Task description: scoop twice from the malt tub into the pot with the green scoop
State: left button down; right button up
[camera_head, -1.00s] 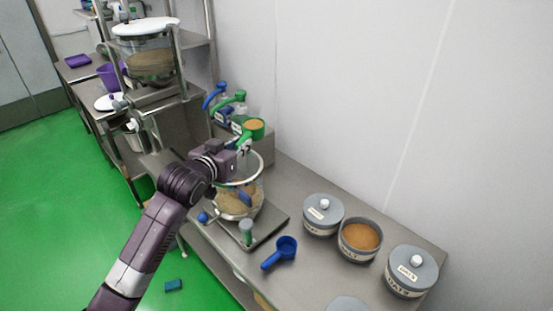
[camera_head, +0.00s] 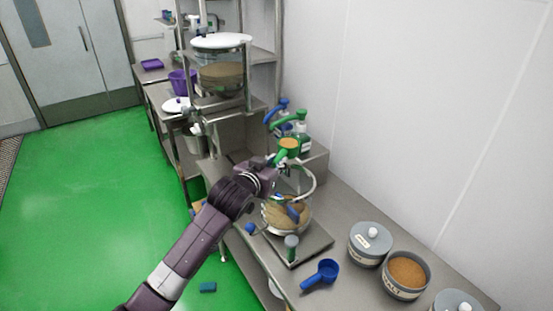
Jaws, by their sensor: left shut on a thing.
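My left gripper (camera_head: 273,167) is shut on the handle of the green scoop (camera_head: 288,148), whose bowl is level and full of brown powder. The scoop is held above and just behind the pot (camera_head: 287,215), a clear round vessel with a metal rim and tan contents. The pot stands on a grey plate on the steel counter; my gripper partly covers its upper left. The malt tub (camera_head: 405,290) stands open on the counter at the lower right, filled with brown powder. My right gripper is out of view.
A blue scoop (camera_head: 321,274) lies on the counter (camera_head: 345,295) between the plate and the tubs. Lidded grey tubs stand left (camera_head: 369,246) and right (camera_head: 457,302) of the malt tub. Spray bottles with green and blue tops (camera_head: 299,117) stand behind the pot. A shelf rack (camera_head: 257,85) rises at the back.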

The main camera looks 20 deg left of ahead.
pick_arm(q)
jog(key=f+m+b, duration=0.1)
jog(key=f+m+y+b, duration=0.1)
jog(key=m+b, duration=0.1)
jog(key=shift+d+y, duration=0.2)
jog(key=shift+y, duration=0.1)
jog(key=f+m+b, duration=0.1)
jog(key=m+y+b, duration=0.1)
jog(key=m+b, duration=0.1)
jog(key=shift+d+f+t, duration=0.2)
jog(key=shift+f+t, duration=0.2)
jog(key=shift+f+m+y, duration=0.1)
jog(key=shift+m+y, duration=0.3)
jog(key=shift+m, duration=0.4)
jog(key=m, duration=0.1)
jog(key=f+m+t+y+b, duration=0.1)
jog(key=m, duration=0.1)
jog(key=shift+d, duration=0.1)
jog(key=m, duration=0.1)
jog(key=m+b, duration=0.1)
jog(key=m, duration=0.1)
jog(key=m+t, duration=0.1)
jog(key=shift+f+m+y, duration=0.3)
jog(key=shift+m+t+b, duration=0.45)
jog(key=shift+m+t, duration=0.15)
jog(key=shift+m, duration=0.6)
